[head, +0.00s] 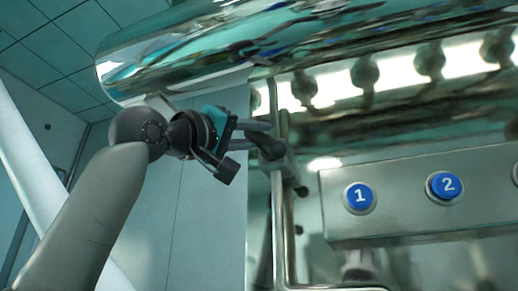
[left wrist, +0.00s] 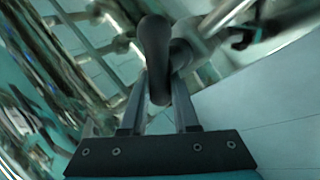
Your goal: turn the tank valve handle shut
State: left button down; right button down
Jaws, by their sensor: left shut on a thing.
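The tank valve handle (head: 268,146) is a dark grey lever by a vertical metal pipe, left of the numbered buttons in the head view. In the left wrist view the dark handle (left wrist: 155,50) stands between the fingers, joined to a metal fitting on its right. My left gripper (head: 262,134) reaches it from the left with its fingers around the handle, shut on it. The same gripper shows in the left wrist view (left wrist: 158,95). The fingers partly hide the handle in the head view. My right gripper is not in view.
A large shiny metal tank (head: 290,45) hangs above my left arm. A steel panel with blue buttons 1 (head: 359,197) and 2 (head: 445,186) is at right. A vertical pipe (head: 278,220) runs below the handle. A pale wall is behind my arm.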

pick_arm(q)
jog(key=n+t+y+b, duration=0.1)
jog(key=n+t+b, duration=0.1)
jog(key=n, duration=0.1)
jog(key=f+n+t+y+b, duration=0.1)
jog(key=n+t+b, duration=0.1)
jog(key=n, duration=0.2)
jog(key=shift+w+a+f+y, duration=0.1)
jog(key=shift+y, duration=0.3)
jog(key=n+y, duration=0.1)
jog(key=n, duration=0.1)
jog(key=n+t+y+b, duration=0.1)
jog(key=n, duration=0.1)
jog(key=shift+f+t+b, duration=0.15)
jog(key=shift+t+b, duration=0.15)
jog(key=shift+a+f+n+t+y+b, duration=0.15)
jog(key=shift+n+t+y+b, duration=0.25)
jog(key=shift+n+y, duration=1.15)
jog(key=shift+w+n+t+y, duration=0.1)
jog(key=shift+n+t+y, duration=0.2)
jog(key=shift+n, duration=0.25)
jog(key=c, duration=0.7)
grip_release()
jog(key=shift+a, duration=0.1)
